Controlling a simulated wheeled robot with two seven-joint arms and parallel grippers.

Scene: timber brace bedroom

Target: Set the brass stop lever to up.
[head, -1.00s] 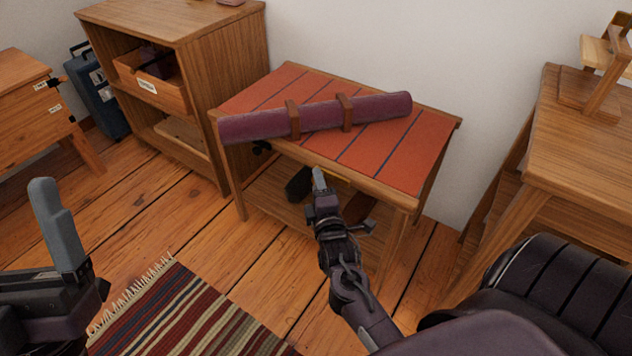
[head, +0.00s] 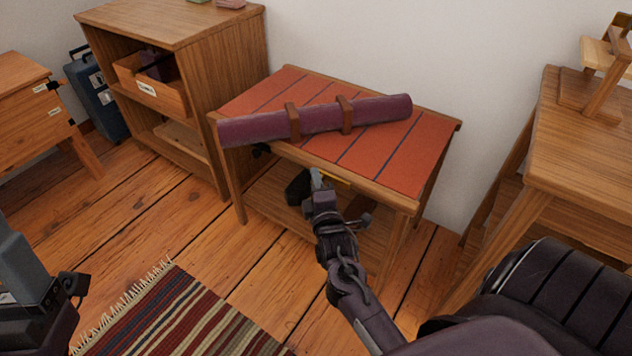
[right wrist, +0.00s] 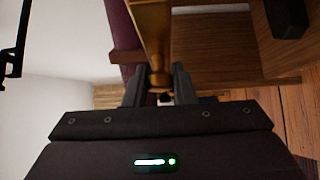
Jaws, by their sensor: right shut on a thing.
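The brass lever (right wrist: 154,32) runs down from the top of the right wrist view, and its rounded end lies between my right gripper's fingers (right wrist: 159,85). In the head view, a small yellow part of the lever (head: 336,180) shows under the front edge of the red-topped table (head: 390,199). My right gripper (head: 317,182) is shut on it there; its fingertips partly hide the lever. I cannot tell the lever's set position. My left gripper (head: 18,262) is at the lower left, away from the table and cut by the frame edge; its jaw state is unclear.
A purple roll (head: 260,127) with brown straps lies across the tabletop. A wooden shelf (head: 235,60) stands close on the left, a desk (head: 590,150) on the right. A striped rug (head: 180,318) lies in front.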

